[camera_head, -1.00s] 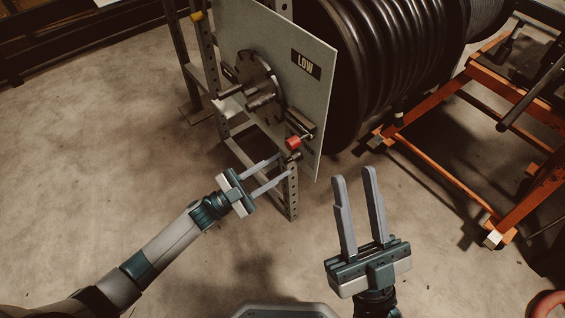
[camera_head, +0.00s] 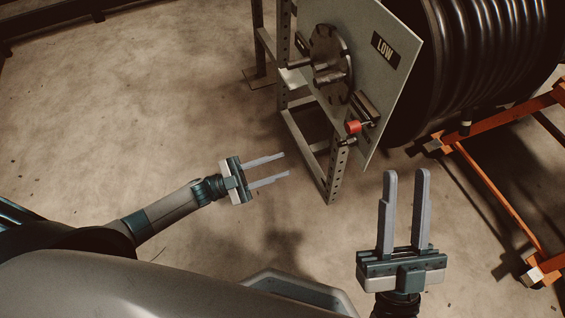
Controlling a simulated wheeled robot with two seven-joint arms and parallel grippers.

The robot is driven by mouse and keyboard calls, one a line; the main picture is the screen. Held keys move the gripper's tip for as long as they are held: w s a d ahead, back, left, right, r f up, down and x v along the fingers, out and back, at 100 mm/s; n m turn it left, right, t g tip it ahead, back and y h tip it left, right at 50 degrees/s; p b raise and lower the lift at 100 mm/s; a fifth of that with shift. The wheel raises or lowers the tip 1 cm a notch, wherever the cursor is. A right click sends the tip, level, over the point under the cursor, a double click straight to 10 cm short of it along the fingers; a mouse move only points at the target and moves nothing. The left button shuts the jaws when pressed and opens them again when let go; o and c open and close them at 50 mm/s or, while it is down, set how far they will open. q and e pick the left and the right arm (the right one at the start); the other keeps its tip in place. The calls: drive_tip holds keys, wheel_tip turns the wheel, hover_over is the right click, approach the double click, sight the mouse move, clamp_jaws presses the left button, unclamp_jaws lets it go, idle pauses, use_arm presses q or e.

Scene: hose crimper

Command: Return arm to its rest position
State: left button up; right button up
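My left gripper (camera_head: 287,163) is open and empty, pointing right over the bare floor. Its fingers are apart from the metal frame (camera_head: 331,180) to their right. My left arm comes in from the lower left. My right gripper (camera_head: 406,174) is open and empty, with its fingers pointing up in the picture, below the grey panel (camera_head: 398,98). Nothing is between the fingers of either gripper.
The panel carries a "LOW" label (camera_head: 385,50), a round dark disc (camera_head: 331,45) with rods, and a red knob (camera_head: 353,127). A large black ribbed hose reel (camera_head: 460,75) stands behind it. An orange frame (camera_head: 490,190) is at the right. Floor at the left is clear.

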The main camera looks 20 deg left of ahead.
idle(0.5)
